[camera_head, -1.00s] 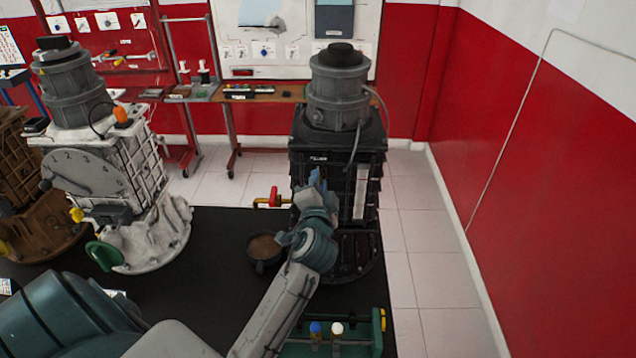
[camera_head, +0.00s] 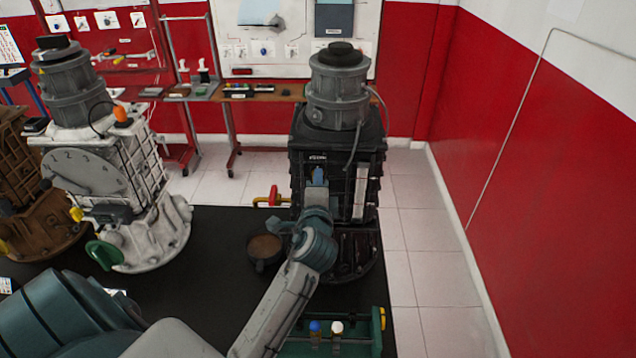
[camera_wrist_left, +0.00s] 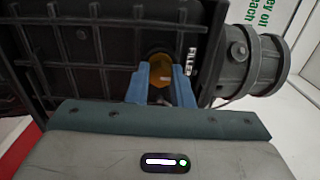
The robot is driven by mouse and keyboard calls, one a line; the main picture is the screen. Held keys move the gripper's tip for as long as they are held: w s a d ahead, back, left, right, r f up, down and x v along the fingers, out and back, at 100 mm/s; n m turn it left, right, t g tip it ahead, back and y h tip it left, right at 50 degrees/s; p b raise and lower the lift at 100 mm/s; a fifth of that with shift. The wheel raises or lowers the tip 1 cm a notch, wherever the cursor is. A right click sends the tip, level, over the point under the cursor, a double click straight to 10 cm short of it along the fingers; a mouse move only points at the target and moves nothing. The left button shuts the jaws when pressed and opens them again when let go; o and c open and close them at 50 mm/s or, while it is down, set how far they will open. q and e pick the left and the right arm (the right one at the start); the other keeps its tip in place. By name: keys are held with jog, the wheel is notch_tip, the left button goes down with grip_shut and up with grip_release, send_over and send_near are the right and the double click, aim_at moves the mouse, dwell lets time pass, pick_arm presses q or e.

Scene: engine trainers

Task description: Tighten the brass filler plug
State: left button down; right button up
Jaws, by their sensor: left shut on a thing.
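The brass filler plug (camera_wrist_left: 160,71) sits in the face of the black engine trainer (camera_head: 336,160), beside a white "FILLER" label. My left gripper (camera_wrist_left: 161,84) has its blue fingers on both sides of the plug and is shut on it. In the head view my left gripper (camera_head: 318,178) reaches up against the front of the black trainer, and the plug is hidden behind it there. My right gripper is not in view.
A white trainer (camera_head: 120,190) with a dial and a brown trainer (camera_head: 35,190) stand to the left. A red-handled part (camera_head: 270,198) juts out left of the black trainer. A dark cup (camera_head: 264,252) and a green rack (camera_head: 375,335) are near my arm.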

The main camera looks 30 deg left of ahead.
pick_arm(q)
jog(key=shift+f, duration=0.1)
jog(key=c, duration=1.3)
grip_release()
jog(key=v, duration=1)
jog(key=shift+s+d, duration=0.2)
jog(key=shift+s, duration=0.15)
